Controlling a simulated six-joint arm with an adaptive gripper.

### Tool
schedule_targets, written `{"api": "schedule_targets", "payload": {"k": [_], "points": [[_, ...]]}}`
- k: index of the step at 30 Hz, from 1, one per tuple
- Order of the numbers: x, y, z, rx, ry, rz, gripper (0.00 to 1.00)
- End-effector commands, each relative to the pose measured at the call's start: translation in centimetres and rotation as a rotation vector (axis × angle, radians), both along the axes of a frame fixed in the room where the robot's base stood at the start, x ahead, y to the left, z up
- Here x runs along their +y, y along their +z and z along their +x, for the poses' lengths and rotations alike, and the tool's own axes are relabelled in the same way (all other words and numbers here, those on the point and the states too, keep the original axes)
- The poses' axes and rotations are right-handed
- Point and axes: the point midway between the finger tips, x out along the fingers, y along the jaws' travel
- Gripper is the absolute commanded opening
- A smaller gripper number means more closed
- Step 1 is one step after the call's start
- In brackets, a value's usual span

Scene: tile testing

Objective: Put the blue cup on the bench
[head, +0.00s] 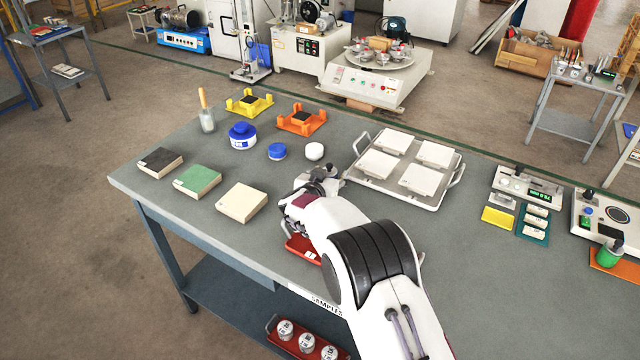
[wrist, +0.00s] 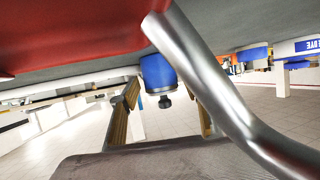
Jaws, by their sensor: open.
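In the wrist view, tilted so that the bench is at the top, a blue cup (wrist: 158,72) with a metal rim and a dark knob shows between the two fingers of my gripper (wrist: 166,104). The fingers have yellowish pads, stand apart, and no clear contact with the cup shows. A red tray (wrist: 70,35) with a thick steel handle (wrist: 215,85) is close by. In the head view my arm hides this cup and most of the red tray (head: 302,249). The grey bench (head: 330,120) lies below my arm.
A small blue pot (head: 277,151), a white pot (head: 315,151) and a blue-lidded jar (head: 242,137) stand beyond my arm. A tray of white tiles (head: 355,175) is to the right. Three blocks, including a green-topped one (head: 197,180), lie left. Bare bench lies right of my arm.

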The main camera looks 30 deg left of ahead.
Motion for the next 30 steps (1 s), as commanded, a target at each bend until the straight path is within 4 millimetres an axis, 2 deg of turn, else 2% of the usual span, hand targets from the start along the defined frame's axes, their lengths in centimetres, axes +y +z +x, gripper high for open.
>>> {"api": "schedule_targets", "payload": {"k": [17, 30], "points": [[-0.9, 2.3, -4.0, -0.005, 0.000, 0.007, 0.48], [-1.9, 4.1, -7.8, -0.006, 0.001, 0.008, 0.48]]}}
